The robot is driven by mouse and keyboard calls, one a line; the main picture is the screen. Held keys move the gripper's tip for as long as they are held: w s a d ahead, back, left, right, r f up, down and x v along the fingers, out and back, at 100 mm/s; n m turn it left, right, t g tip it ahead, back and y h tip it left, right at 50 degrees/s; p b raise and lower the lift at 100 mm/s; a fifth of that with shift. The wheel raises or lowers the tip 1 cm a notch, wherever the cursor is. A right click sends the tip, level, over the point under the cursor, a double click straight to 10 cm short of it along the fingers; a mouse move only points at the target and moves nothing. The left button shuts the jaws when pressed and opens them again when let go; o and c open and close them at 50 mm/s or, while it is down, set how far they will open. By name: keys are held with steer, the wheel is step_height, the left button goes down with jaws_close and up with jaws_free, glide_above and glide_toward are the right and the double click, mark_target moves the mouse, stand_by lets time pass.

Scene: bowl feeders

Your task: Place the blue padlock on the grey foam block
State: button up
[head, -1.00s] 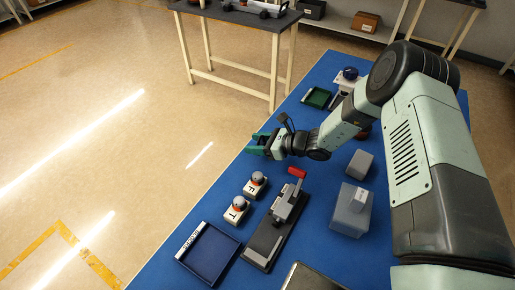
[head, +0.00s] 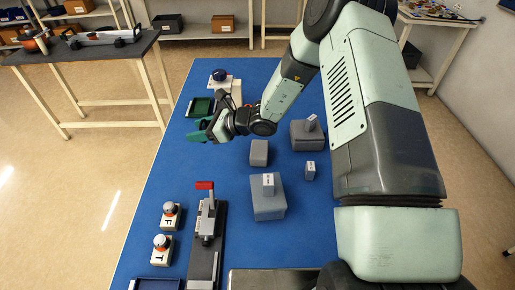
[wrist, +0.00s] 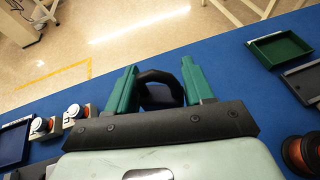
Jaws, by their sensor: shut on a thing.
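My gripper (head: 205,131) is over the left part of the blue table. In the wrist view its green fingers (wrist: 160,85) are shut on a dark, arched loop (wrist: 160,76), which looks like the shackle of the padlock. Several grey blocks lie to the right of the gripper: a plain one (head: 259,152), a large one (head: 268,207) with a small labelled piece on top, and a wide one (head: 305,136) also bearing a small labelled piece. I cannot tell which is foam.
A red-handled clamp (head: 207,222) and two round-knobbed units (head: 169,216) (head: 162,250) stand nearer the front. A green tray (head: 200,107) and a dark blue round thing (head: 219,75) are at the back. The table between my gripper and the clamp is clear.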

steer(key=w+d+r+m+t+h, duration=0.1)
steer(key=w+d+m+t, duration=0.1)
steer(key=d, duration=0.6)
steer(key=w+d+r+m+t+h, duration=0.1)
steer(key=w+d+m+t, duration=0.1)
steer(key=d, duration=0.5)
glide_above(256, 146)
steer(key=shift+t, duration=0.3)
step_height(256, 146, down, 6)
steer(key=shift+s+r, duration=0.1)
steer(key=shift+r, duration=0.1)
steer(key=shift+f, duration=2.1)
steer(key=shift+f, duration=0.15)
steer(key=o, duration=1.1)
steer(key=shift+c, duration=0.2)
